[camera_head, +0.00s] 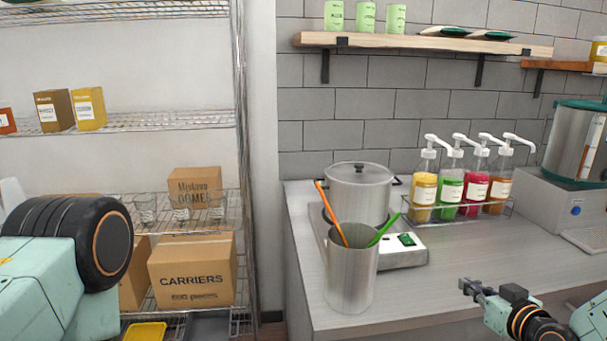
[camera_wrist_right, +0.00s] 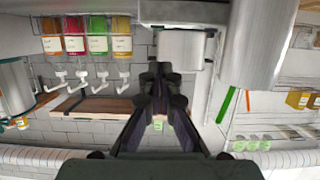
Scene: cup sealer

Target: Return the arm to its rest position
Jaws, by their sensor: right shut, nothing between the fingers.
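My right gripper (camera_head: 470,288) is at the lower right of the head view, over the front part of the counter (camera_head: 440,262). It is shut and empty, and its fingers point left. In the right wrist view the fingers of the right gripper (camera_wrist_right: 160,75) meet in the middle with nothing between them. That view shows the scene upside down. My right arm comes in from the lower right corner. Part of my left arm fills the lower left, but the left gripper is out of view.
A metal cup (camera_head: 350,275) with an orange and a green stick stands near the counter's left front. Behind it is a lidded pot (camera_head: 358,190) on a burner. Several pump bottles (camera_head: 450,188) stand in a rack. A teal-lidded dispenser (camera_head: 575,140) is at right. Wire shelves hold boxes (camera_head: 190,272).

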